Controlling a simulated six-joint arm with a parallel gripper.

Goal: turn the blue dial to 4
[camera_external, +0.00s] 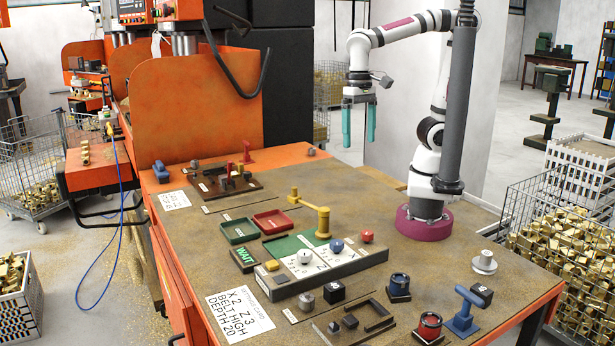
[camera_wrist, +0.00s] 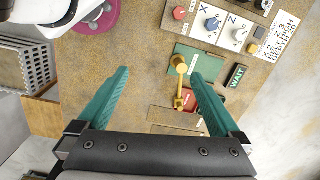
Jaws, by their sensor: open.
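In the wrist view the blue dial (camera_wrist: 213,24) is at the top, on a white plate marked X, beside the white dial (camera_wrist: 240,35) marked Z. The numbers around it are too small to read. My gripper (camera_external: 359,138) is high above the back of the table, well apart from the dial, with its teal fingers pointing down. In the wrist view my gripper (camera_wrist: 160,74) is open and empty between its fingers.
A red button (camera_external: 367,236) is beside the blue dial. Red and green trays lie behind the box. A card (camera_external: 240,316) reads X 2, Z 3. Loose blocks and a blue T-handle (camera_external: 465,311) are in front.

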